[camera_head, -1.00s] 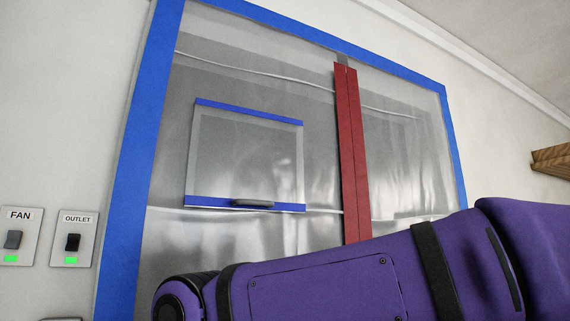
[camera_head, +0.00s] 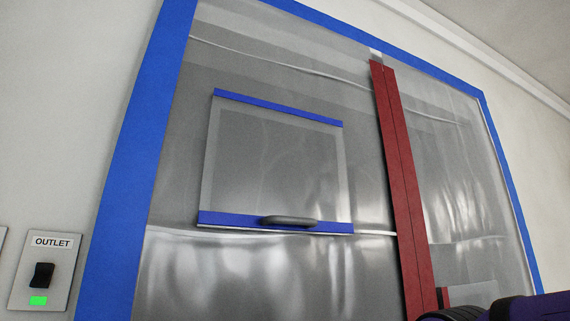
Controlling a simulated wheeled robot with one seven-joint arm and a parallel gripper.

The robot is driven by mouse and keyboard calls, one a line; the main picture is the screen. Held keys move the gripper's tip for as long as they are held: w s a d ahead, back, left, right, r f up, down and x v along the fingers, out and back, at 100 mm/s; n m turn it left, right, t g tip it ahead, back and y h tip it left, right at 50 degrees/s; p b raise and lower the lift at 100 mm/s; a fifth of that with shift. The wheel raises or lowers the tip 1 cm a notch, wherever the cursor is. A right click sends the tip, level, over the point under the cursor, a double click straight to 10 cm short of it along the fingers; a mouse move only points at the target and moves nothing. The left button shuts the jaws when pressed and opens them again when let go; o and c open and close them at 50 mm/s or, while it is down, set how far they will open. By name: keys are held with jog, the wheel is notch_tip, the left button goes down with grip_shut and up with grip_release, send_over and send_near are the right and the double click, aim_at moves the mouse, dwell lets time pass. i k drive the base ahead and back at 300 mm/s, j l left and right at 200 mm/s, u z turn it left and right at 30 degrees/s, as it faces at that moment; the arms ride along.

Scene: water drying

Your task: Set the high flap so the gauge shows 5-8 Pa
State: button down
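The high flap (camera_head: 275,165) is a clear, roughly square panel on the plastic sheet, with a blue strip along its top and another along its bottom. A grey handle (camera_head: 290,221) sits on the bottom blue strip. The flap looks closed or nearly closed against the sheet; a small gap at its lower edge cannot be ruled out. No gauge shows in this view. My gripper is out of view; only a purple part of my arm shows at the lower right corner.
A plastic sheet (camera_head: 290,275) framed in blue tape (camera_head: 137,145) covers the opening. A red zip strip (camera_head: 401,185) runs down it, right of the flap. An OUTLET switch (camera_head: 42,275) with a green light is on the wall at the lower left. The space before the flap looks clear.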

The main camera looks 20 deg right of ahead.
aim_at(279, 222)
jog(key=k+l+z, duration=0.2)
jog(key=z, duration=0.2)
jog(key=k+l+z, duration=0.2)
jog(key=z, duration=0.15)
jog(key=k+l+z, duration=0.1)
jog(key=l+z, duration=0.3)
jog(key=k+l+z, duration=0.1)
jog(key=l+z, duration=0.25)
